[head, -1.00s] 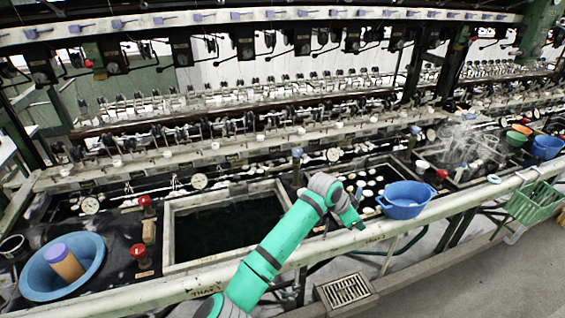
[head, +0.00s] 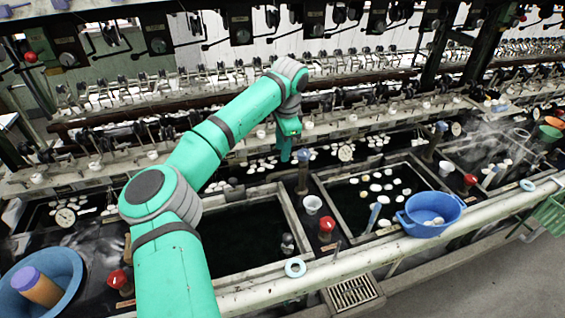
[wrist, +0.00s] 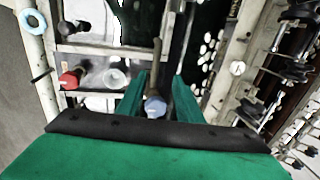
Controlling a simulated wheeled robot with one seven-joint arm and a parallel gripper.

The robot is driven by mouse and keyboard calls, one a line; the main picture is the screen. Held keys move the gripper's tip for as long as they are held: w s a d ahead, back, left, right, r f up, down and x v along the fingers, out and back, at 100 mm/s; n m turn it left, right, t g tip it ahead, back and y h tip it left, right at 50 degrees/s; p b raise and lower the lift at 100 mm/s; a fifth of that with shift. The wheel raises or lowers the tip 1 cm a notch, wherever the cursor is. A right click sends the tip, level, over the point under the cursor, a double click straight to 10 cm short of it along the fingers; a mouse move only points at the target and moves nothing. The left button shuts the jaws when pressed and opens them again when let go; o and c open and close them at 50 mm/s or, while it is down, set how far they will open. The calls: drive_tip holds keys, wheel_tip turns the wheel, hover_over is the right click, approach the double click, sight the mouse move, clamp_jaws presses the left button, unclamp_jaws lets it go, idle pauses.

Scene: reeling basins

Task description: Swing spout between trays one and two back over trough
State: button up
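The spout (head: 303,180) is a dark upright post with a blue cap, standing between the dark left tray (head: 279,262) and the cocoon-holding right tray (head: 335,206) in the head view. My gripper (head: 294,158) is at its upper left, pointing down. In the wrist view, the spout's blue cap (wrist: 155,107) lies between the two green fingers of my gripper (wrist: 158,85), with space on both sides. The fingers are apart and I see no grip on it. The trough (head: 228,176) with floating cocoons runs behind the trays.
A white cup (head: 312,204) and red knob (head: 326,229) stand in front of the spout. A blue basin (head: 432,214) and pale blue ring (head: 295,268) are on the front rail. Reeling fittings (head: 345,128) line the back. Another blue-capped post (head: 436,140) stands right.

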sight(283, 172)
drive_tip(key=f, duration=0.8)
drive_tip(key=shift+w+d+f, duration=0.1)
drive_tip(key=shift+w+d, duration=0.15)
drive_tip(key=shift+w+a+f, duration=0.1)
drive_tip(key=shift+w+f, duration=0.2)
drive_tip(key=shift+f, duration=0.45)
clamp_jaws()
